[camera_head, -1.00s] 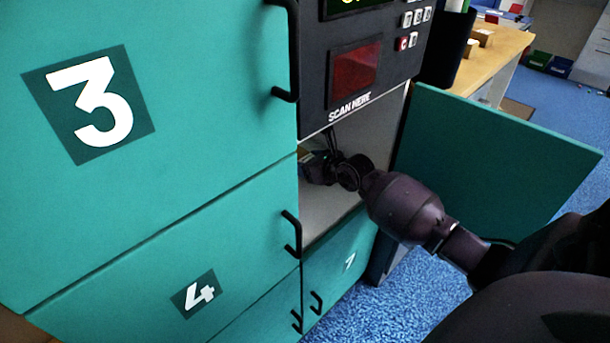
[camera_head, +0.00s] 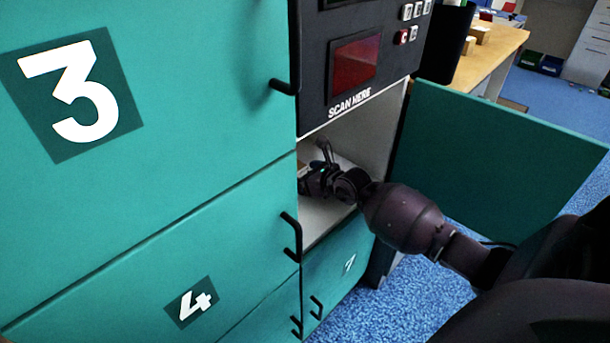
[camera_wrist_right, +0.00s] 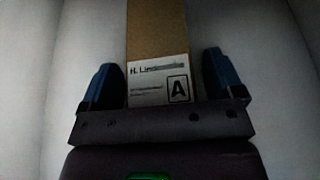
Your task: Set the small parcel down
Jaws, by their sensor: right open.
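The small parcel (camera_wrist_right: 157,32) is brown cardboard with a white label bearing a name and a boxed letter A. In the right wrist view it lies between the two blue fingertips of my right gripper (camera_wrist_right: 160,88), with a gap on each side. The right gripper is open. In the head view my right gripper (camera_head: 318,180) is inside the open locker compartment (camera_head: 345,218), and only a small edge of the parcel (camera_head: 303,170) shows beside it. The locker front hides the rest. My left gripper is not in view.
The compartment's green door (camera_head: 490,165) stands open to the right of my arm. The scan panel (camera_head: 355,65) is above the opening. Closed doors 3 (camera_head: 200,90) and 4 (camera_head: 120,270) are at the left, with black handles sticking out. A wooden table (camera_head: 490,55) stands behind.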

